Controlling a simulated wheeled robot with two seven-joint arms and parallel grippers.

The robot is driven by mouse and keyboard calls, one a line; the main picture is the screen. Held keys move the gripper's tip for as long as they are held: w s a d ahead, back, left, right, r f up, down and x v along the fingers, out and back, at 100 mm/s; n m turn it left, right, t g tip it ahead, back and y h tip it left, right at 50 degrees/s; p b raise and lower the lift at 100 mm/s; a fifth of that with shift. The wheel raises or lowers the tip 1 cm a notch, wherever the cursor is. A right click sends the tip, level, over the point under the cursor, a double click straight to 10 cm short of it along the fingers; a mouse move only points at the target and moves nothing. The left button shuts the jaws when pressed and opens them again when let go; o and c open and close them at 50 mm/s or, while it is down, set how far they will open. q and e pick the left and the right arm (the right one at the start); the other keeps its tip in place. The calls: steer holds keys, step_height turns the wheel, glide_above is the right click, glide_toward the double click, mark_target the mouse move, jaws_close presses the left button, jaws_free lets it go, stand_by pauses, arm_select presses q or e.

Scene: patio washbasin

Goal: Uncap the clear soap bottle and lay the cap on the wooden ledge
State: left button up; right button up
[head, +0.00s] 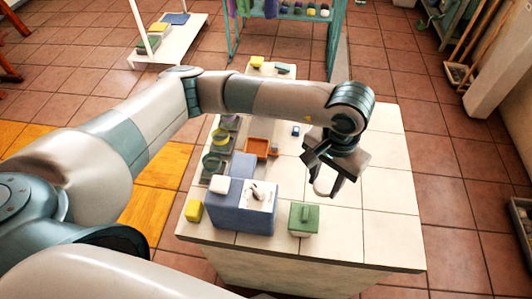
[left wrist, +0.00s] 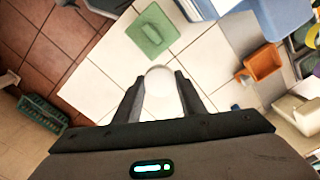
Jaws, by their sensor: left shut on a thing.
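My left gripper (head: 340,187) is over the right part of the tiled counter, pointing down. Its fingers are shut on a pale, whitish rounded thing (head: 322,184). In the left wrist view my left gripper (left wrist: 160,82) has one finger on each side of this pale round thing (left wrist: 159,78). It may be the clear soap bottle or its cap; I cannot tell which, and the gripper hides part of it. I cannot make out a separate cap or pick out the wooden ledge for sure. My right gripper is not in view.
A blue box (head: 240,212) and a green block (head: 303,219) stand near the counter's front. A yellow block (head: 194,210) sits at the front left corner. The counter's right side is clear.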

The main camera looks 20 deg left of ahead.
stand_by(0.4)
arm_select(q)
steer(key=p, duration=0.6)
glide_above(280, 189)
steer(key=f, duration=0.6)
steer(key=shift+s+d+f, duration=0.1)
steer(key=shift+d+f, duration=0.05)
steer(key=shift+d, duration=0.2)
steer(key=shift+a+f, duration=0.25)
steer(key=shift+a, duration=0.05)
steer(key=shift+f, duration=0.15)
steer(key=shift+f, duration=0.25)
step_height(280, 189, down, 3)
steer(key=shift+r+p, duration=0.1)
steer(key=shift+p, duration=0.9)
steer(key=shift+f, duration=0.35)
